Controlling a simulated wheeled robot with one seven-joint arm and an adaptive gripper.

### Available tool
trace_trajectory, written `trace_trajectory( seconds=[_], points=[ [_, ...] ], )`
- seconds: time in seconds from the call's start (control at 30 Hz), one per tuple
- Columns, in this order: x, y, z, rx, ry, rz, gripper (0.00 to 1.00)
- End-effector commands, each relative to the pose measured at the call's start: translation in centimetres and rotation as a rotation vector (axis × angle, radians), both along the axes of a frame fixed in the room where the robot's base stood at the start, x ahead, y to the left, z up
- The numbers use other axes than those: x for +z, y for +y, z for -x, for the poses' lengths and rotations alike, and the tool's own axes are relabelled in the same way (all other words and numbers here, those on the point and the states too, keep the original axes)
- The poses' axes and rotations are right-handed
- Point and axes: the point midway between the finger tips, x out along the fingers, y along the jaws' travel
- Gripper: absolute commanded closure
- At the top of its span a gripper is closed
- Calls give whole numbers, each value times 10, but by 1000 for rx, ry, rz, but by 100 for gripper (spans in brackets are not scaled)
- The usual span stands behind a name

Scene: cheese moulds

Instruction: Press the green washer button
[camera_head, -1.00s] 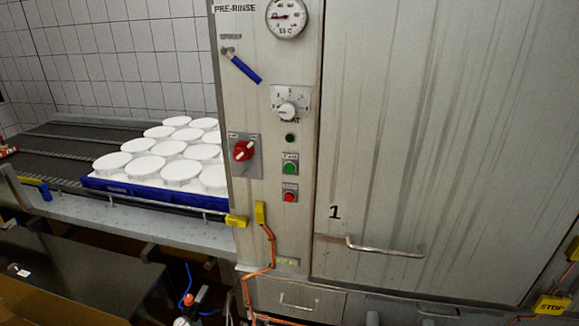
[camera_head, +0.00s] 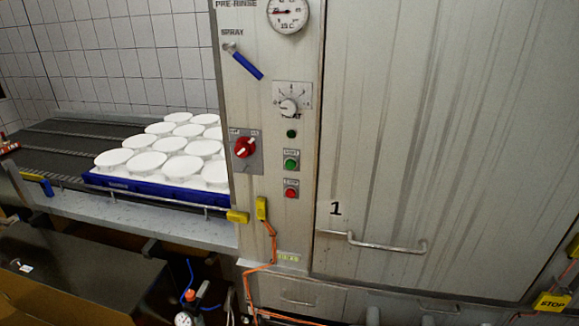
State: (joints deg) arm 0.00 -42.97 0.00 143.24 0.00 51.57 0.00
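The green washer button (camera_head: 291,164) sits on a small labelled plate on the washer's narrow metal control panel (camera_head: 265,200). A red button (camera_head: 291,193) is just below it. A small dark green lamp (camera_head: 291,133) is above it. The green button is unobstructed in the head view. My gripper is not in view.
A red rotary switch (camera_head: 244,147), a dial knob (camera_head: 288,107), a blue-handled valve (camera_head: 246,64) and a gauge (camera_head: 288,13) share the panel. A large door with a handle (camera_head: 372,243) is at right. A blue tray (camera_head: 150,190) of white moulds stands on the conveyor at left.

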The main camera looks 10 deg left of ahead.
Motion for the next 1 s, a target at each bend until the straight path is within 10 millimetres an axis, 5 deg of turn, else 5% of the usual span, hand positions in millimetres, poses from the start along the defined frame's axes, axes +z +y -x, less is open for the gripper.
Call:
trace_trajectory(
  seconds=[0.3, 1.0],
  points=[
    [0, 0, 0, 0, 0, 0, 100],
    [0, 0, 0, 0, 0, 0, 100]
  ],
)
